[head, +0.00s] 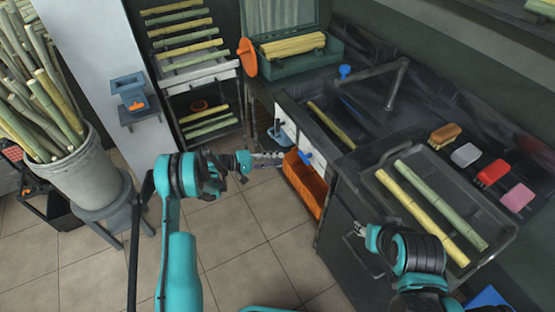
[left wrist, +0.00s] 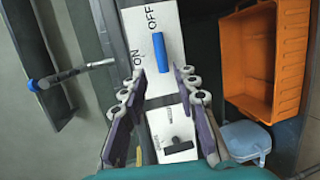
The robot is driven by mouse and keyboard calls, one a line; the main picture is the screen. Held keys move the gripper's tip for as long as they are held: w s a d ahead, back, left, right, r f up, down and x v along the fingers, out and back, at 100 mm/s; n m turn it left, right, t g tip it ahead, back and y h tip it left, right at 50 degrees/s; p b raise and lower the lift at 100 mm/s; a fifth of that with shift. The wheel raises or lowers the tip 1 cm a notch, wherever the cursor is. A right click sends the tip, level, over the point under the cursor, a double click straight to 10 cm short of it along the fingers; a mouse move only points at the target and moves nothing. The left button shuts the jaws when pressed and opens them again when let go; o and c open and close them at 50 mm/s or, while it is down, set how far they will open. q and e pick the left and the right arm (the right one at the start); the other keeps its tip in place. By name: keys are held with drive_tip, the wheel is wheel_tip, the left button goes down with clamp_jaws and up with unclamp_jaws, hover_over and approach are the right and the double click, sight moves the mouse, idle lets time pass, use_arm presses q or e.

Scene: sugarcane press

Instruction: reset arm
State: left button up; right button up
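My left gripper (head: 275,160) reaches in from the left, in front of the counter's side. In the left wrist view its fingers (left wrist: 162,78) are spread apart with nothing held between them. Beyond and between them is a white switch panel (left wrist: 172,108) marked ON and OFF, with a blue lever (left wrist: 159,53). The blue lever also shows in the head view (head: 305,155), just right of the gripper. I cannot tell whether the fingers touch the panel. My right gripper (head: 360,231) is beside the counter's front edge, left of the tray; its finger opening is too small to read.
An orange bin (head: 303,183) sits below the panel; it also shows in the left wrist view (left wrist: 267,60). A tray (head: 492,262) with two cane pieces lies on the counter. A bucket of cane (head: 85,180) stands at left. The tiled floor between is clear.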

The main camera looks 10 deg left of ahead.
use_arm(q)
drive_tip(key=s+r+m+y, duration=0.1)
drive_tip(key=s+r+y, duration=0.4)
drive_tip(key=r, duration=0.4)
drive_tip(key=s+r+y, duration=0.2)
drive_tip(key=s+r, duration=0.4)
drive_tip(key=r, duration=0.3)
drive_tip(key=s+a+r+m+y, duration=0.1)
drive_tip(key=s+a+m+y, duration=0.1)
drive_tip(key=s, duration=1)
drive_tip(key=s+a+m+t+y, duration=0.1)
drive_tip(key=s+a+y, duration=0.4)
drive_tip(key=s, duration=0.7)
drive_tip(key=shift+r+m+y, duration=0.3)
drive_tip(key=shift+r+m, duration=0.05)
drive_tip(key=shift+m, duration=0.15)
